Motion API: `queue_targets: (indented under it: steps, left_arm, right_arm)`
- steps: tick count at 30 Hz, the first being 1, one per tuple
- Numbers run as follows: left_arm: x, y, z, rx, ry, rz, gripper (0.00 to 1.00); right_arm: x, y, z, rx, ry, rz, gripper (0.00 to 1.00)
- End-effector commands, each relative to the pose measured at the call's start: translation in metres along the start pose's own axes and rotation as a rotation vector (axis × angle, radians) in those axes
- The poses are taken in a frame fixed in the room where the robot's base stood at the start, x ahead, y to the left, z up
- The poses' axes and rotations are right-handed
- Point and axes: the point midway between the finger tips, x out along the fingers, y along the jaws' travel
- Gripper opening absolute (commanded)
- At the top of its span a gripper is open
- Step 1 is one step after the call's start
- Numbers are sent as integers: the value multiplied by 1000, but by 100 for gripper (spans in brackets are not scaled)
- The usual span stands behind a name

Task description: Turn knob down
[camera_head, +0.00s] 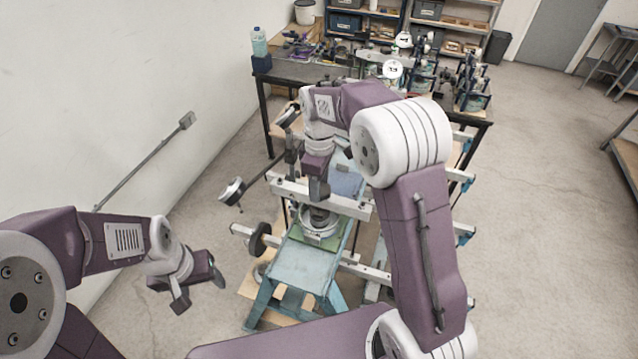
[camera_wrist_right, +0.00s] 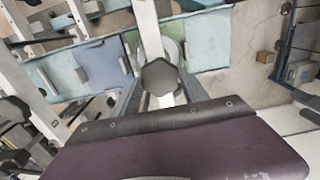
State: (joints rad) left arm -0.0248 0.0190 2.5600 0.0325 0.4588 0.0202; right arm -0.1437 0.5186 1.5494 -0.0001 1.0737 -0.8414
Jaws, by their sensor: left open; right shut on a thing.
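The blue-green metal frame (camera_head: 300,265) stands in front of me with white bars across it. My right gripper (camera_head: 319,190) reaches down over its middle. In the right wrist view a dark, many-sided knob (camera_wrist_right: 160,76) lies between the fingers, in line with a pale bar. My right gripper is shut on this knob. In the head view the gripper and arm largely hide the grip. My left gripper (camera_head: 200,291) is open and empty at the lower left, apart from the frame.
A dark round wheel (camera_head: 258,239) and a rod with a round disc (camera_head: 232,190) stick out at the frame's left. A dark workbench (camera_head: 300,72) with several devices stands behind. A wall is at the left.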

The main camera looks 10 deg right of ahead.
Motion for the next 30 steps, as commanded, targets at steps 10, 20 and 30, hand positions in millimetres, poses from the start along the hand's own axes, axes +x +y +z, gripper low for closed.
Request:
queue_targets:
  steps: [10, 20, 30]
  left_arm:
    - [0, 0, 0, 0, 0, 0, 64]
    - [0, 0, 0, 0, 0, 0, 64]
    - [0, 0, 0, 0, 0, 0, 64]
  right_arm:
    - [-1, 1, 0, 326, 1, 2, 11]
    - [0, 0, 0, 640, 1, 2, 11]
    - [0, 0, 0, 962, 1, 1, 11]
